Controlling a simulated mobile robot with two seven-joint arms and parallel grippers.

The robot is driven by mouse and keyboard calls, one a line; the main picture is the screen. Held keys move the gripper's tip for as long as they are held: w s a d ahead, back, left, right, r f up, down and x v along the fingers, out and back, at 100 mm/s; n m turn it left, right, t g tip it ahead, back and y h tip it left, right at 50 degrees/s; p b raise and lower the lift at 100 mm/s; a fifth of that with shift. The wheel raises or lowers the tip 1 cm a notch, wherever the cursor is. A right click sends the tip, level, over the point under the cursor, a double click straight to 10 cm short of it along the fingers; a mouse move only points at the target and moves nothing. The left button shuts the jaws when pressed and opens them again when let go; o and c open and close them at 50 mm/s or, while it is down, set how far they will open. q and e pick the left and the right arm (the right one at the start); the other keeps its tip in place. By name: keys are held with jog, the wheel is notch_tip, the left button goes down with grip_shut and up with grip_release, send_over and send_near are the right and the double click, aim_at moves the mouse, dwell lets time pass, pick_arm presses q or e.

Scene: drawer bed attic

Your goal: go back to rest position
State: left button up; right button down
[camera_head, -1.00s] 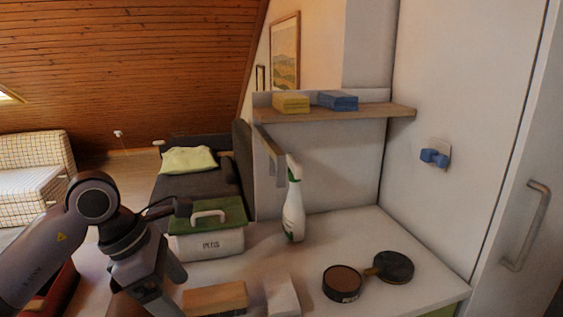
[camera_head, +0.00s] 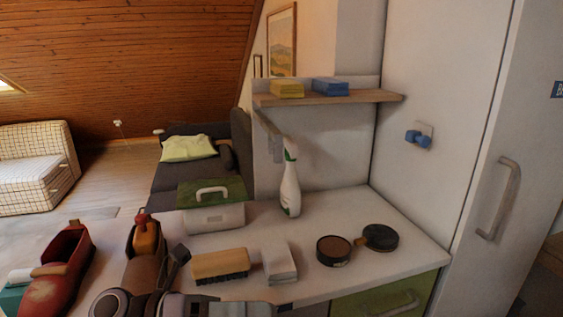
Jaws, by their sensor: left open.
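My left arm comes in low at the left. Its left gripper (camera_head: 215,307) is at the bottom edge, partly cut off by the frame, and open. It appears empty, with its tips in front of the wooden brush (camera_head: 220,265) and the white block (camera_head: 279,262). A dark part of my wrist rises left of the brush. My right gripper is not in view.
A white counter (camera_head: 345,211) holds a green-lidded box (camera_head: 214,216), a spray bottle (camera_head: 290,190) and round tins (camera_head: 333,250). A red shoe (camera_head: 60,275) and a brown shoe (camera_head: 140,262) are at the left. A shelf (camera_head: 330,98) holds yellow and blue blocks.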

pick_arm(q)
jog(key=w+a+f+n+t+y, duration=0.2)
jog(key=a+f+n+t+y, duration=0.6)
jog(key=n, duration=0.8)
jog(key=w+a+f+n+t+y, duration=0.1)
jog(key=a+f+n+t+y, duration=0.4)
jog(key=n+t, duration=0.8)
jog(key=s+a+f+n+g+y, duration=0.1)
jog(key=s+f+n+g, duration=0.4)
jog(key=f, duration=0.4)
jog(key=s+a+f+n+g+y, duration=0.2)
jog(key=s+f+n+g, duration=0.3)
jog(key=s+f+n, duration=0.2)
notch_tip(320, 180, down, 2)
jog(key=shift+s+a+f+g+y, duration=0.1)
jog(key=shift+s+a+g+y, duration=0.15)
jog(key=shift+s, duration=0.2)
